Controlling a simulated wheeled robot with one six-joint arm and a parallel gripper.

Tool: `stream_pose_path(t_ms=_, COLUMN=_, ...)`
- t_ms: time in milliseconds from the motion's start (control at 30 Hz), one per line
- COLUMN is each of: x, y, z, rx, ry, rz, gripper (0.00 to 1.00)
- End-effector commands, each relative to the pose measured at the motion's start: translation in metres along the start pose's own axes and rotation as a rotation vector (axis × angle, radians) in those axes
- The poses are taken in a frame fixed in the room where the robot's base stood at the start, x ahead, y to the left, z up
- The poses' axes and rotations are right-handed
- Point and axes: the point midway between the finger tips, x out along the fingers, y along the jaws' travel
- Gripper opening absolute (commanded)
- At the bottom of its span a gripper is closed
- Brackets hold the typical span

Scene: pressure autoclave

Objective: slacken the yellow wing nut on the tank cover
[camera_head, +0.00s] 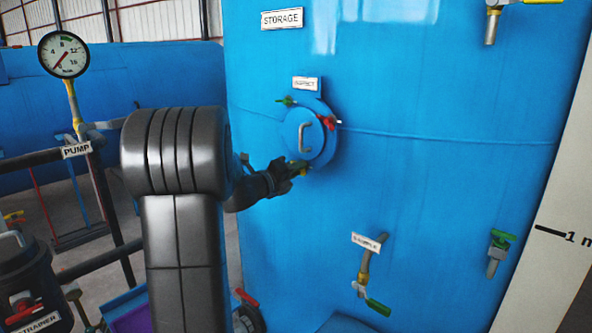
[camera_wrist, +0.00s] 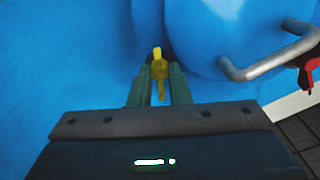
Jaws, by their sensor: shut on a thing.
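The yellow wing nut (camera_wrist: 158,72) sits at the edge of the round blue tank cover (camera_wrist: 205,25). In the wrist view my gripper (camera_wrist: 159,83) has its two fingers on either side of the nut and is shut on it. In the head view the cover (camera_head: 316,140) is on the front of the blue storage tank, with my gripper (camera_head: 294,170) at its lower left edge. There the nut is mostly hidden by the gripper, with only a bit of yellow-green showing.
The cover has a grey handle (camera_head: 306,134), a green wing nut (camera_head: 287,101) at its upper left and a red one (camera_head: 331,122) at its right. Below are a sample tap (camera_head: 376,307) and another green-handled valve (camera_head: 501,240). A pressure gauge (camera_head: 63,54) stands at left.

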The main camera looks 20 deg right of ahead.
Motion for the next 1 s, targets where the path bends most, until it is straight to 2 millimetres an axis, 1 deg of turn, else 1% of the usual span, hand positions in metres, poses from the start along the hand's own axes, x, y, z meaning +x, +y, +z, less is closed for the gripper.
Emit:
stream_pose_path(t_ms=333, x=-0.0001, y=0.0002, z=0.0003, rx=-0.003, ry=-0.001, rz=0.0, gripper=0.0)
stream_pose_path(t_ms=367, x=-0.0001, y=0.0002, z=0.0003, rx=-0.003, ry=-0.001, rz=0.0, gripper=0.2)
stream_pose_path(t_ms=400, x=-0.0001, y=0.0002, z=0.0003, rx=-0.003, ry=-0.001, rz=0.0, gripper=0.28)
stream_pose_path(t_ms=467, x=-0.0001, y=0.0002, z=0.0003, rx=-0.002, ry=-0.001, rz=0.0, gripper=0.38)
stream_pose_path(t_ms=1000, x=0.0005, y=-0.003, z=0.0006, rx=0.0, ry=-0.003, rz=-0.005, gripper=0.38)
